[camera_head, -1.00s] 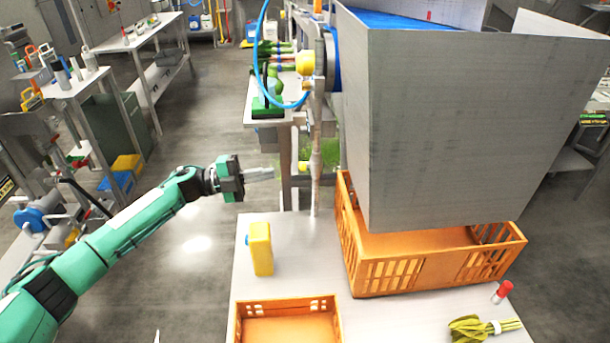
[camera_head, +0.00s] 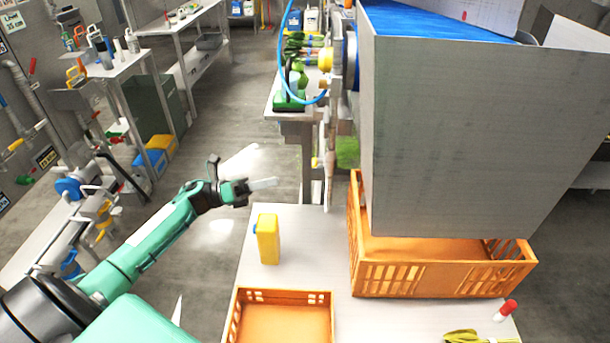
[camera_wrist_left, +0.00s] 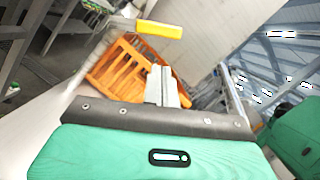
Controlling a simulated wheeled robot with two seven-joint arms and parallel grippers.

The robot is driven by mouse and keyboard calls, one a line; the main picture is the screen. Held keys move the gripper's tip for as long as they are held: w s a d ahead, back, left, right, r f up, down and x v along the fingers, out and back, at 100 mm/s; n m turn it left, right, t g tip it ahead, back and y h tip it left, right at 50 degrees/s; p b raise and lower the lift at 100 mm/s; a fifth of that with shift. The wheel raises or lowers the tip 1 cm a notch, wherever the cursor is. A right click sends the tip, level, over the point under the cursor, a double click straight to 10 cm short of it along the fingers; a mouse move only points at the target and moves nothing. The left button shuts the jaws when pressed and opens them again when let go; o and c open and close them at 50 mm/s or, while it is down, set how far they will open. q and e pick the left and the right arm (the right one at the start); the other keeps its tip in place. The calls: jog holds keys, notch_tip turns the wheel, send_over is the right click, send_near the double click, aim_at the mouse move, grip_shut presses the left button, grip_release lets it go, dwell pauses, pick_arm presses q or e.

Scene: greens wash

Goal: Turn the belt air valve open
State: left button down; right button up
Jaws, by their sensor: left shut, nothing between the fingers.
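A small yellow handle (camera_head: 316,162) on the upright post beside the belt machine looks like the air valve. In the left wrist view a yellow bar (camera_wrist_left: 158,31) on a grey fitting shows beyond the fingertips; it looks like the same handle. My left gripper (camera_head: 264,184) is shut and empty, pointing right, short of the post and apart from it. Its closed fingers (camera_wrist_left: 164,86) also show in the left wrist view. Whether the handle is open or closed cannot be told. My right gripper is not in view.
A yellow jug (camera_head: 268,240) stands on the white table below my gripper. An orange crate (camera_head: 408,279) sits under the large grey chute (camera_head: 480,135). A lower orange crate (camera_head: 283,296) is at the front. A blue hose (camera_head: 270,55) hangs by the post.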

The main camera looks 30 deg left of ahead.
aim_at(315, 162)
pick_arm(q)
jog(key=p+x, duration=0.4)
jog(key=x, duration=0.5)
jog(key=shift+w+d, duration=0.2)
jog(key=shift+r, duration=0.15)
jog(key=shift+r+n+p, duration=0.25)
jog(key=shift+n+p, duration=0.05)
jog(key=shift+n, duration=0.6)
